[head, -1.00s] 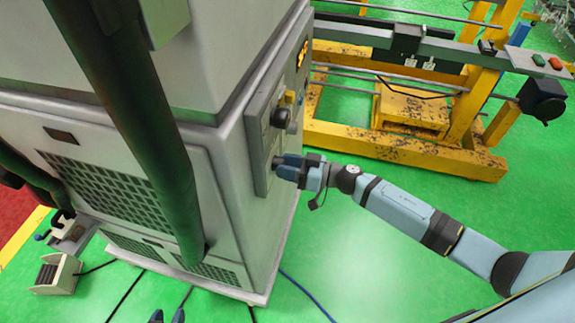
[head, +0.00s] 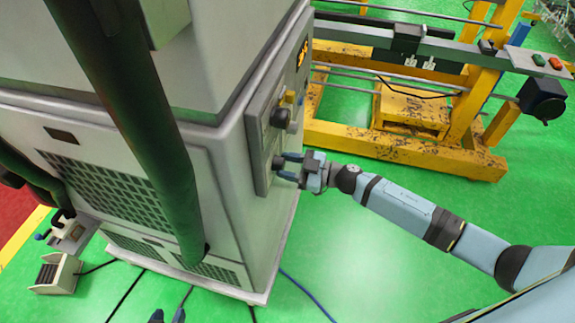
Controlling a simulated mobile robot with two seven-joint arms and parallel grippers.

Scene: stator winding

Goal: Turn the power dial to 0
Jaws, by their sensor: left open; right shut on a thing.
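The tall grey cabinet (head: 228,185) carries a side control panel with two dark dials. The upper dial (head: 281,117) is free, with a yellow part beside it. The lower dial (head: 278,163) has my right gripper (head: 288,167) on it, with one blue finger above and one below. The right gripper is shut on this lower dial. The dial's markings and pointer cannot be made out, so its setting is not readable.
A yellow frame (head: 420,150) with a grey rail stands behind on the right. A thick dark hose (head: 150,130) hangs in front of the cabinet. A small pedal box (head: 55,273) and cables lie on the green floor.

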